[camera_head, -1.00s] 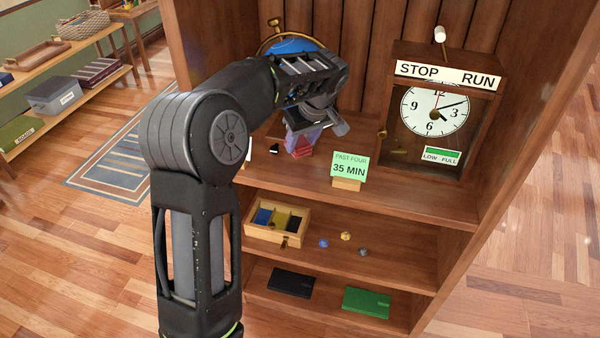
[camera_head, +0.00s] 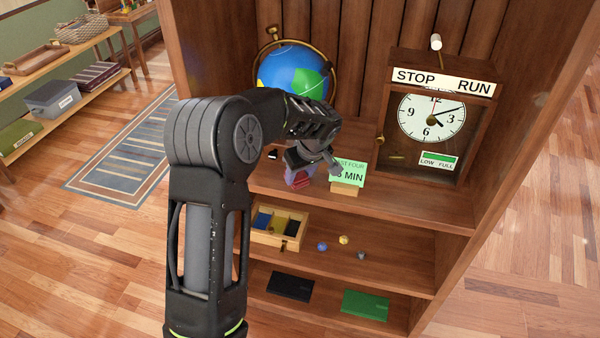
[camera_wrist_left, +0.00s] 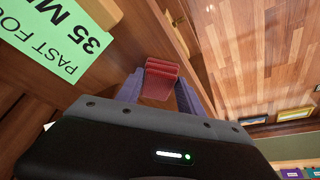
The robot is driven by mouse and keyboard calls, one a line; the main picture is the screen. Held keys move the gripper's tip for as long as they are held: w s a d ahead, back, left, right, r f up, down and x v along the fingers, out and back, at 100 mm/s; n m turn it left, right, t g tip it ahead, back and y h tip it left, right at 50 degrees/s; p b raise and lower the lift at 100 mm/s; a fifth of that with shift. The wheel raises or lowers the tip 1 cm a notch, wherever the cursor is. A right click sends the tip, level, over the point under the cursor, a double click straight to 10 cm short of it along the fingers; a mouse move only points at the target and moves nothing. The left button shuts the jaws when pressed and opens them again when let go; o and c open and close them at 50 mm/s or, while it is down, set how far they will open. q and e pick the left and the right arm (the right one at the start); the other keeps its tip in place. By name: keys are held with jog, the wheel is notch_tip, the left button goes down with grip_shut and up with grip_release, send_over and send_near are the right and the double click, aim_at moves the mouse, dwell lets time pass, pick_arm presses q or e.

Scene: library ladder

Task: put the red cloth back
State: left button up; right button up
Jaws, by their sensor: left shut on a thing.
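The red cloth (camera_wrist_left: 160,82) is a small folded ribbed piece between the two purple-grey fingers of my left gripper (camera_wrist_left: 158,92) in the left wrist view. The gripper is shut on it. In the head view my left gripper (camera_head: 298,180) is at the front of the upper shelf, left of the green card, and only a bit of the red cloth shows there. My arm hides part of the shelf behind it. I cannot tell whether the cloth touches the shelf. My right gripper is not in view.
On the upper shelf (camera_head: 400,190) stand a blue globe (camera_head: 285,72), a green "35 MIN" card (camera_head: 352,171) partly covered by my gripper, and a clock cabinet (camera_head: 432,118). Below are an open divided box (camera_head: 266,237), small balls, a black book (camera_head: 290,286) and a green book (camera_head: 365,305).

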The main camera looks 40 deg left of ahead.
pick_arm(q)
jog(key=shift+f, duration=0.15)
jog(key=o, duration=1.4)
jog(key=shift+o, duration=0.2)
jog(key=b+v, duration=0.1)
jog(key=v, duration=1.1)
jog(key=shift+b, duration=0.35)
jog(key=shift+s, duration=0.1)
